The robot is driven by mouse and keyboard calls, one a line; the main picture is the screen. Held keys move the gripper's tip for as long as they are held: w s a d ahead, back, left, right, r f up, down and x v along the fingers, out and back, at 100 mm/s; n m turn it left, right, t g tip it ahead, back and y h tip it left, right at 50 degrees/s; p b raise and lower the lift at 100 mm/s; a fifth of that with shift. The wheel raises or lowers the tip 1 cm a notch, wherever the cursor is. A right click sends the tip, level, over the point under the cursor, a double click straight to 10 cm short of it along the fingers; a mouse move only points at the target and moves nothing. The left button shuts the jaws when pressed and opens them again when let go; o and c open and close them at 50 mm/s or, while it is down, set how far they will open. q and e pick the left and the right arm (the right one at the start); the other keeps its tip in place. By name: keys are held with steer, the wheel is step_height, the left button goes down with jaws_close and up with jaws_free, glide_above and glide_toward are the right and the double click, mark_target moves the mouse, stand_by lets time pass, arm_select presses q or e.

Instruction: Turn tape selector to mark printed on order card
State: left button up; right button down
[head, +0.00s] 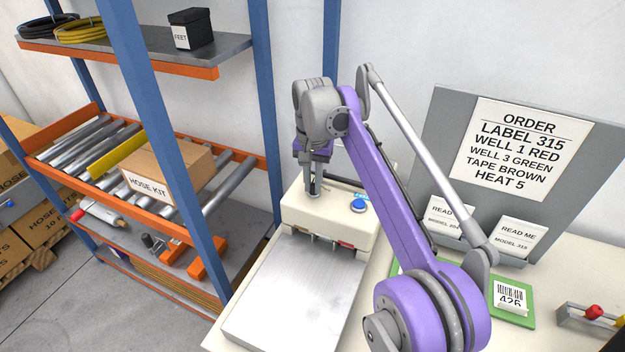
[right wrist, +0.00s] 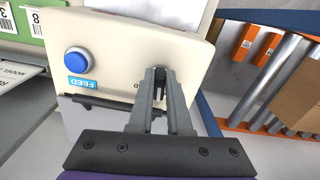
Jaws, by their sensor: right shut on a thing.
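The order card (head: 506,150) stands on a grey board at the back right and reads "TAPE BROWN" among its lines. The cream machine (head: 335,228) has a blue button (head: 358,205) on top; in the right wrist view the button (right wrist: 78,60) sits beside a "FEED" label. My right gripper (head: 313,192) points down onto the machine's top, left of the button. In the right wrist view its fingers (right wrist: 159,75) are closed together on a small dark part, likely the tape selector, which they mostly hide. The selector's marks cannot be read. My left gripper is not in view.
A metal plate (head: 290,290) lies in front of the machine. A green label holder (head: 518,318) and a small box with a red knob (head: 593,312) are at right. A blue-post shelf (head: 175,130) with a hose kit box (head: 165,172) stands at left.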

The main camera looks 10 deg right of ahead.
steer(key=n+p, duration=0.2)
steer(key=n, duration=0.1)
steer(key=shift+d+r, duration=0.15)
steer(key=shift+d, duration=0.05)
steer(key=shift+d+n+p, duration=0.2)
steer(key=shift+n+p, duration=0.6)
steer(key=shift+n, duration=1.3)
steer(key=c, duration=0.9)
jaws_free()
steer(key=shift+o, duration=0.2)
step_height(320, 180, up, 11)
steer(key=p, duration=0.2)
steer(key=shift+f, duration=0.2)
